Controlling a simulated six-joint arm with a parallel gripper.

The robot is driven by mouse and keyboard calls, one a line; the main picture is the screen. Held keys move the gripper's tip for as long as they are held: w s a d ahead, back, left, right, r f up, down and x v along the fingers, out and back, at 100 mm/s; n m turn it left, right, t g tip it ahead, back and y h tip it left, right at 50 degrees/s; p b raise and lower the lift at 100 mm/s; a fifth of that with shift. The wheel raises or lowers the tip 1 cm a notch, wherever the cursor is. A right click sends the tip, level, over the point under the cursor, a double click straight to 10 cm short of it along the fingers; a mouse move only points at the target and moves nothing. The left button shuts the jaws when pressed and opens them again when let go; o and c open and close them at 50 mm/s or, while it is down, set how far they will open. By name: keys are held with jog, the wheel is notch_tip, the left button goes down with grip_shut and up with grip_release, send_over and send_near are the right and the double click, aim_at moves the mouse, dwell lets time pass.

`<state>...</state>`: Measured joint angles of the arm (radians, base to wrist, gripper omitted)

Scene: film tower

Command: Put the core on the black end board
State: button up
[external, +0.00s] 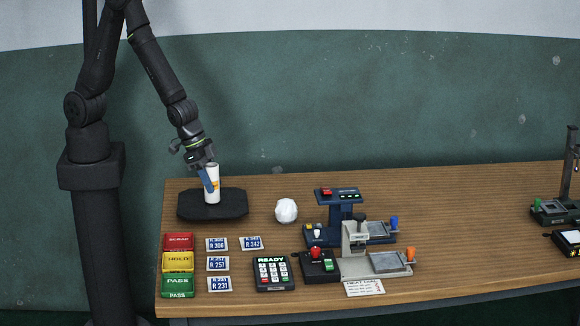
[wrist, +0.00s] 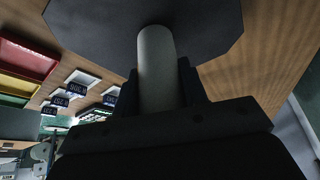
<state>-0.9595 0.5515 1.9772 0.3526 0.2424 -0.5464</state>
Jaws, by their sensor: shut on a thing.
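The core (external: 212,186) is a white upright cylinder with an orange mark, at the black end board (external: 232,209) on the left end of the table. My gripper (external: 208,182) is shut on the core from above and to the left. In the wrist view the pale core (wrist: 158,70) stands between the dark fingers, with its far end at the black board (wrist: 90,22). I cannot tell whether the core touches the board or hangs just above it. The fingers partly hide the core's side.
A white crumpled ball (external: 286,210) lies right of the board. Red, yellow and green trays (external: 178,262), several label cards (external: 217,264) and a keypad (external: 273,273) are in front. Blue and grey machines (external: 350,235) stand at mid-table.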

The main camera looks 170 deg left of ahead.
jog(key=shift+f, duration=0.15)
jog(key=o, duration=1)
jog(key=shift+f, duration=0.1)
jog(key=shift+r, duration=0.35)
jog(key=v, duration=1.1)
jog(key=shift+s+d+r, duration=0.15)
jog(key=shift+d+r, duration=0.15)
jog(key=shift+f, duration=0.1)
jog(key=shift+x, duration=6.15)
jog(key=shift+a, duration=0.1)
